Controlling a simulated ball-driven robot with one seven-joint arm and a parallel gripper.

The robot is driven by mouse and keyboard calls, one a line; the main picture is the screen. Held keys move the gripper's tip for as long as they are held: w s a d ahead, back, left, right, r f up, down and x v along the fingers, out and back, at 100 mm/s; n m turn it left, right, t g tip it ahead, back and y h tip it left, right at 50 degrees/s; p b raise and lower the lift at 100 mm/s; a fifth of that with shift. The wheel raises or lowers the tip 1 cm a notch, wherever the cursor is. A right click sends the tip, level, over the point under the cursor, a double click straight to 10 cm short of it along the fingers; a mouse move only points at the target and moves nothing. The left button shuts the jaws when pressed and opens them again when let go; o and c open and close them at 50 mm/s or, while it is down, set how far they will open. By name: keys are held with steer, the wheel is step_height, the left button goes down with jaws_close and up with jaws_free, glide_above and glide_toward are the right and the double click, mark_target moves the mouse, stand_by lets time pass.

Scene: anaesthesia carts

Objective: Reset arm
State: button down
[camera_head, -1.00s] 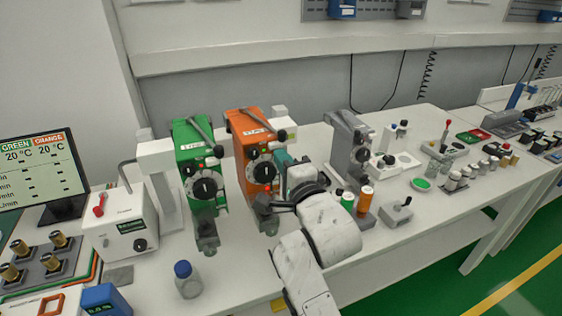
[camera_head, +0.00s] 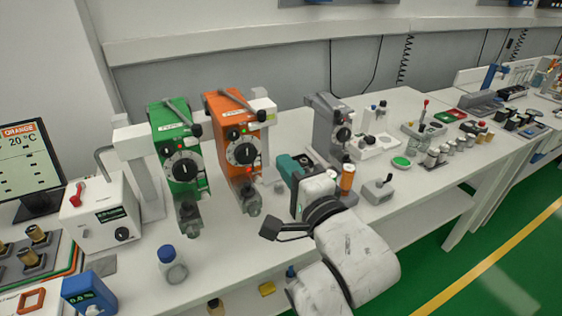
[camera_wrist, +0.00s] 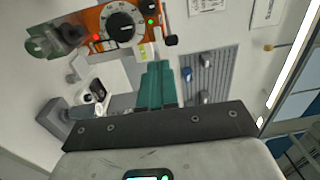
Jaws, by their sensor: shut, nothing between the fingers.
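My gripper (camera_head: 284,162) has teal fingers, pressed together with nothing between them. In the head view it is raised over the bench, between the orange unit (camera_head: 232,128) and the grey unit (camera_head: 326,132). It appears apart from both, though the exact gap is hard to judge. In the wrist view the teal fingers (camera_wrist: 156,82) point away from the camera, with the orange unit (camera_wrist: 118,24) at the upper left. My arm comes in from the bottom of the head view and bends at the wrist.
A green unit (camera_head: 176,150) stands left of the orange one. A blue-capped bottle (camera_head: 171,266) stands near the front edge. An orange-labelled bottle (camera_head: 347,181) is just right of my gripper. Floor is open at lower right.

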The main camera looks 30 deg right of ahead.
steer(key=shift+s, duration=0.1)
stand_by(0.7)
steer(key=s+d+f+n+g, duration=0.2)
steer(key=s+f+n+g, duration=0.1)
steer(key=f, duration=0.4)
steer(key=s+d+f+n+g+h, duration=0.1)
steer(key=s+d+f+n+g, duration=0.2)
steer(key=f, duration=0.4)
steer(key=s+d+f+n+g, duration=0.1)
steer(key=s+f+n+g, duration=0.2)
steer(key=f, duration=0.4)
steer(key=s+f+n+g, duration=0.4)
steer(key=s+f, duration=0.2)
steer(key=s, duration=0.4)
steer(key=s+f+n+g, duration=0.4)
steer(key=s+f, duration=0.2)
steer(key=s, duration=0.5)
steer(key=shift+s+d+f+n+g+y, duration=0.25)
steer(key=shift+d+f+n+g+y, duration=0.05)
steer(key=shift+d+f+y, duration=0.1)
